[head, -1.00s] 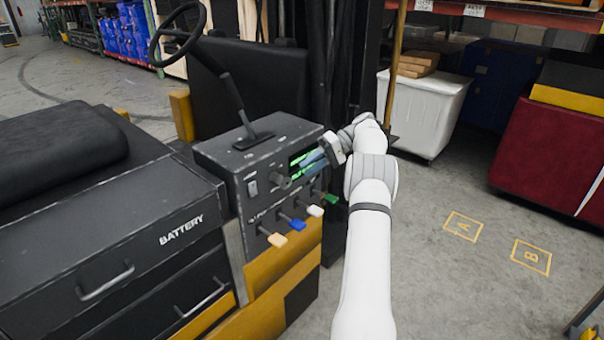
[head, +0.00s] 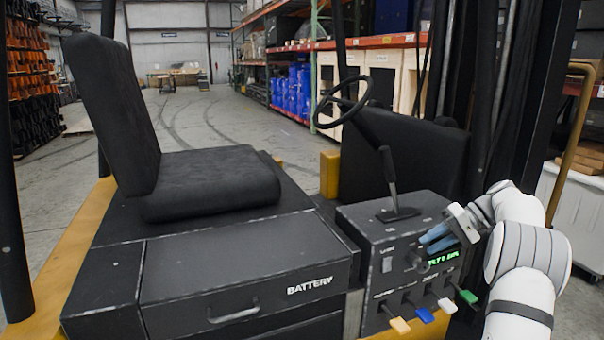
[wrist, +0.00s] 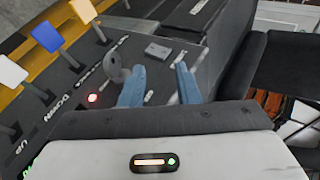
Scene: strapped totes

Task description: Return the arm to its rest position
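My arm (head: 523,265) is white with grey joints and reaches in from the right of the head view. My gripper (head: 430,240) has blue fingers and hangs close in front of the black control panel (head: 362,226) of a forklift. In the wrist view my gripper (wrist: 160,76) shows its two fingers apart with nothing between them. A round dark knob (wrist: 115,69) is just beside the left finger, outside the gap. I cannot tell whether they touch. A red light (wrist: 93,98) glows on the panel.
Yellow (head: 399,326), blue (head: 425,315), white (head: 447,305) and green (head: 468,297) levers stick out below the panel. A steering wheel (head: 343,102), black seat (head: 210,182) and battery drawer (head: 240,280) are to the left. A mast and yellow pole (head: 570,140) stand behind the arm.

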